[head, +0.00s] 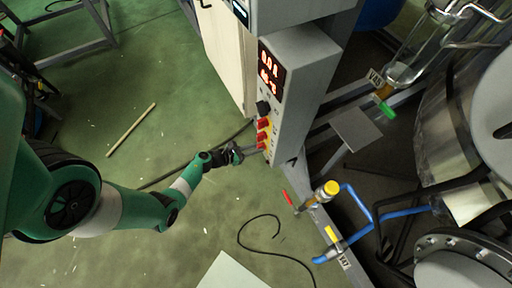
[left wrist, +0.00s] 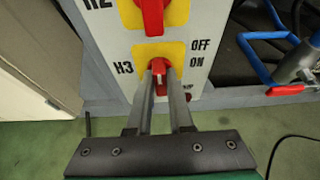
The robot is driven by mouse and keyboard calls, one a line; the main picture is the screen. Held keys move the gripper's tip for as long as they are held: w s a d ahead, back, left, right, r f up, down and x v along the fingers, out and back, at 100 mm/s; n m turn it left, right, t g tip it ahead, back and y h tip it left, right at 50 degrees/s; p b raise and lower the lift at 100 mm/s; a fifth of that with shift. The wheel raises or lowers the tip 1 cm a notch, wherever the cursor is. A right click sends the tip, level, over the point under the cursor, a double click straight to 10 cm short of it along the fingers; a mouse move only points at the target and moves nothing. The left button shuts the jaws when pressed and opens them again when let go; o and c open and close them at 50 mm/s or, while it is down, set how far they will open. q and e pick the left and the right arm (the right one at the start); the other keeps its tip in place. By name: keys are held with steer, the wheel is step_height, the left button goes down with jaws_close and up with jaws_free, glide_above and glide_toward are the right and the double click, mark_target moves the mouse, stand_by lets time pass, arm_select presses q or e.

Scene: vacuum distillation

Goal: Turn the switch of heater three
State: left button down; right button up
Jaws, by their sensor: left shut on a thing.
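The heater three switch (left wrist: 158,66) is a red knob on a yellow plate, marked H3 with OFF and ON at its right. My left gripper (left wrist: 159,78) has its two fingers on either side of this knob, shut on it. The knob looks close to upright in the left wrist view. In the head view my left gripper (head: 258,150) reaches the lower front of the grey control box (head: 303,62), at the lowest red switches, and partly hides that spot. My right gripper is not in view.
The red H2 switch (left wrist: 152,16) sits just above on its own yellow plate. A digital display (head: 270,67) and a black knob (head: 263,107) are higher on the box. Valves with blue hoses (head: 362,205) stand to the right.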

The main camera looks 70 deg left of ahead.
arm_select(q)
steer(key=c, duration=0.8)
jaws_free()
steer(key=p+v, duration=0.5)
steer(key=v, duration=0.6)
steer(key=shift+s+r, duration=0.1)
steer(key=shift+s, duration=0.15)
